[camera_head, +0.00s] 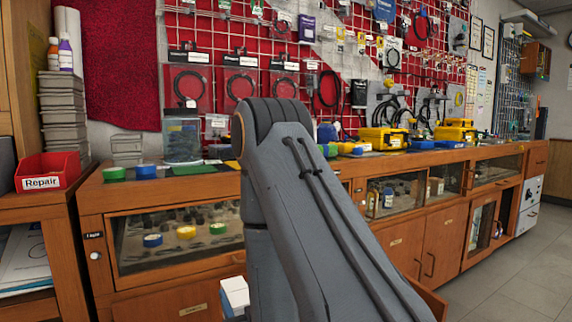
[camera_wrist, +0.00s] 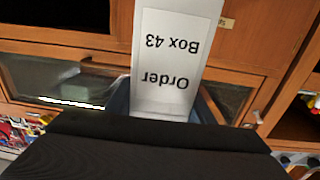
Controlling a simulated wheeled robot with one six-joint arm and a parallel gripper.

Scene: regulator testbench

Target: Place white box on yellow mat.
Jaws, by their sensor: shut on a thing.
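The white box (camera_wrist: 168,60) fills the upper middle of the wrist view, with upside-down lettering that reads "Order Box 43". My gripper (camera_wrist: 164,108) is shut on it, one finger on each side. In the head view the white box (camera_head: 235,294) shows at the bottom, left of my arm and in front of the cabinet, below counter height. My arm hides most of the gripper there. A yellow mat (camera_head: 232,164) appears as a small patch on the counter, partly hidden behind my arm.
A green mat (camera_head: 197,169) lies left of the yellow patch. Green tape (camera_head: 114,173), a clear container (camera_head: 182,140) and yellow cases (camera_head: 384,138) stand on the wooden counter. A red Repair bin (camera_head: 47,172) is at left. Floor at right is clear.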

